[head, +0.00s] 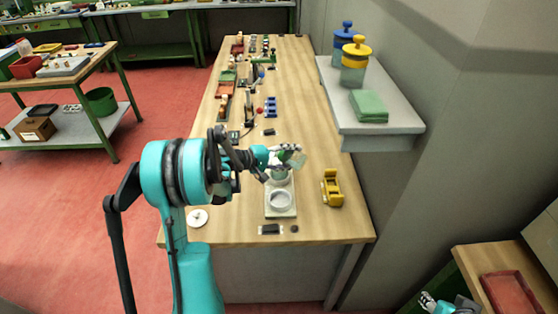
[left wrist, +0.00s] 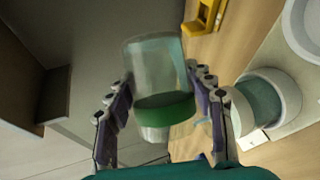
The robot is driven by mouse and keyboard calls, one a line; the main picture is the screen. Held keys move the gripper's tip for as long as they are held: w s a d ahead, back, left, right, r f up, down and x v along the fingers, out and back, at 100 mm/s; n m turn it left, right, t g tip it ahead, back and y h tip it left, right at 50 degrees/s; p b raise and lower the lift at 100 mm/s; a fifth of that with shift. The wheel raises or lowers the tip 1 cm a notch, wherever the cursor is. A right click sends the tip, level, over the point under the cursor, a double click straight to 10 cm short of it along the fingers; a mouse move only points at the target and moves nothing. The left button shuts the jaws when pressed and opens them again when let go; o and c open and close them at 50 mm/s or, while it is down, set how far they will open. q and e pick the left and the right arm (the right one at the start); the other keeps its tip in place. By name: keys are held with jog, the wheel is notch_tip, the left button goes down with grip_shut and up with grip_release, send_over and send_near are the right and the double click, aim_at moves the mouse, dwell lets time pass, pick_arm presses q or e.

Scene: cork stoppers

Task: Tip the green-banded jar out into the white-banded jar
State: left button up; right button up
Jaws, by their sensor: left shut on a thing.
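My left gripper (head: 283,155) is shut on the green-banded jar (head: 297,159), a clear jar held above the bench and appearing tilted. In the left wrist view the jar (left wrist: 160,75) sits between the two fingers (left wrist: 160,115), with its green band low between them. I cannot make out any corks inside it. The white-banded jar (left wrist: 262,102) stands on the pale board, beside the right finger in that view. In the head view the white-banded jar (head: 279,179) is just below the gripper and partly hidden. Part of my right arm's end (head: 437,302) shows at the bottom right; its fingers are unclear.
A round white dish (head: 280,199) sits on the pale board (head: 281,214) in front of the white-banded jar. A yellow holder (head: 332,187) stands to the right. A white disc (head: 198,217) lies at the bench's front left. A wall shelf (head: 380,128) overhangs the right side.

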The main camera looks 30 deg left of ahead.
pick_arm(q)
jog(key=shift+a+r+n+h, duration=0.1)
jog(key=shift+r+n+h, duration=0.05)
jog(key=shift+n+h, duration=0.15)
dwell(0.4)
